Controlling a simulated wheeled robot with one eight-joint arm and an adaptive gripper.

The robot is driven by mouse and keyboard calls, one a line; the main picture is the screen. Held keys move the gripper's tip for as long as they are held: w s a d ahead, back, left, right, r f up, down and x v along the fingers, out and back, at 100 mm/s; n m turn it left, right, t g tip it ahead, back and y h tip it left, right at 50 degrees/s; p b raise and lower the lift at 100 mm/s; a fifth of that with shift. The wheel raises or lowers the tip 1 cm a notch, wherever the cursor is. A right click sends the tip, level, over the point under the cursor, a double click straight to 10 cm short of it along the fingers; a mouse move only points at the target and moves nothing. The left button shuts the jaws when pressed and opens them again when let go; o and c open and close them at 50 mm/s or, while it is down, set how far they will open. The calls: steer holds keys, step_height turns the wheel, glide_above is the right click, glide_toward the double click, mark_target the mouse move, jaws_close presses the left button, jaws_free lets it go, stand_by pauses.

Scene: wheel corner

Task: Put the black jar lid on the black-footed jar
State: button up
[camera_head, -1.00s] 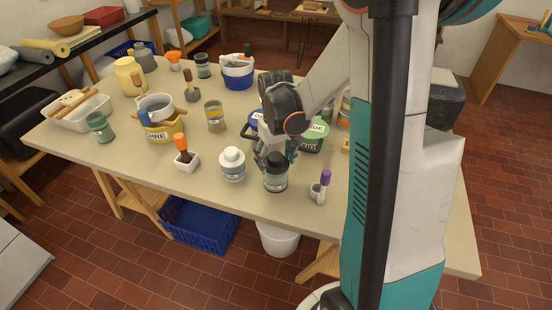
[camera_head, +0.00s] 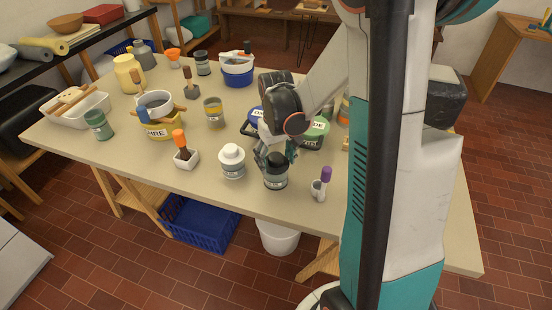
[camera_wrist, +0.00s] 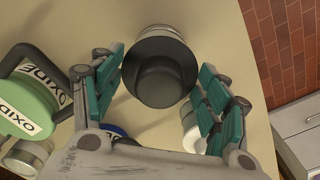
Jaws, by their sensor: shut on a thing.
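The black jar lid (camera_wrist: 160,72), a dark round lid with a raised knob, lies between the teal finger pads of my gripper (camera_wrist: 160,86) in the wrist view. My gripper (camera_head: 277,152) is shut on it. In the head view the lid (camera_head: 276,159) is at the top of a grey-green jar with a pale label (camera_head: 276,178), near the table's front edge. Part of the jar's rim (camera_wrist: 164,30) shows beyond the lid in the wrist view. I cannot tell whether the lid is fully seated, and the jar's foot is hard to make out.
A white lidded jar (camera_head: 232,163) stands close on the left and a small pot with a purple-topped tool (camera_head: 321,186) on the right. Green (camera_head: 316,134) and blue oxide tubs stand behind. The table (camera_head: 225,195) is bare along its front edge.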

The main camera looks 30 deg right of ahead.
steer(key=shift+f, duration=0.4)
steer(key=o, duration=1.1)
steer(key=shift+r, duration=0.2)
step_height(320, 180, up, 12)
steer(key=shift+f, duration=0.15)
